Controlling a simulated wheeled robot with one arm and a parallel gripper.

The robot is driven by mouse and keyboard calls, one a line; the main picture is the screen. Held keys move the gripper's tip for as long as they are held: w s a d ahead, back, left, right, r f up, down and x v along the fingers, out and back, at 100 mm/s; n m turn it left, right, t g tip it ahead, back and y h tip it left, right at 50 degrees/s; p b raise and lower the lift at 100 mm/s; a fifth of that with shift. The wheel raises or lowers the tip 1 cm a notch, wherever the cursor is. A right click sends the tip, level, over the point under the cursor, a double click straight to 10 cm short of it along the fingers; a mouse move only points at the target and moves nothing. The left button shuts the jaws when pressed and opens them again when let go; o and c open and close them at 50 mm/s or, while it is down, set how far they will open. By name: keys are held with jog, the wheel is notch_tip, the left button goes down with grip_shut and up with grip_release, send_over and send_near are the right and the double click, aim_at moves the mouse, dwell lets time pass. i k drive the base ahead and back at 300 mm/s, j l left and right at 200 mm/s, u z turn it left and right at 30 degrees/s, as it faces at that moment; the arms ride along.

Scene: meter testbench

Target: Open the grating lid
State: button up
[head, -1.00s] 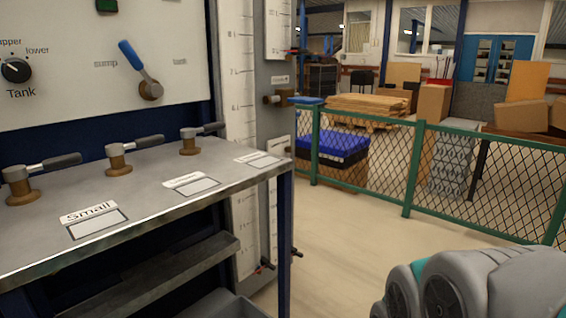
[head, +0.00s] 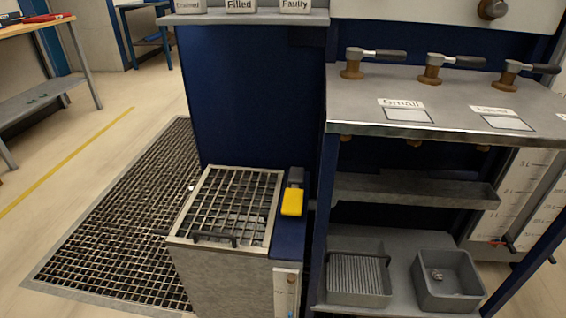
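The grating lid (head: 233,200) is a metal grid in a pale frame. It lies flat and closed on top of a grey box-shaped tank (head: 215,275) at lower centre. A dark handle bar (head: 214,238) runs along its front edge. My gripper is not in view, and nothing touches the lid. The inside of the tank is mostly hidden behind the grid.
A yellow-ended lever (head: 292,200) sits right of the lid. The bench (head: 450,92) with valve handles and shelves holding grey bins (head: 447,280) stands further right. A floor grating (head: 130,225) lies left. A workbench (head: 35,28) is at far left.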

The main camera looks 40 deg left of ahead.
aim_at(172, 239)
jog(key=u, duration=2)
jog(key=i+z, duration=0.25)
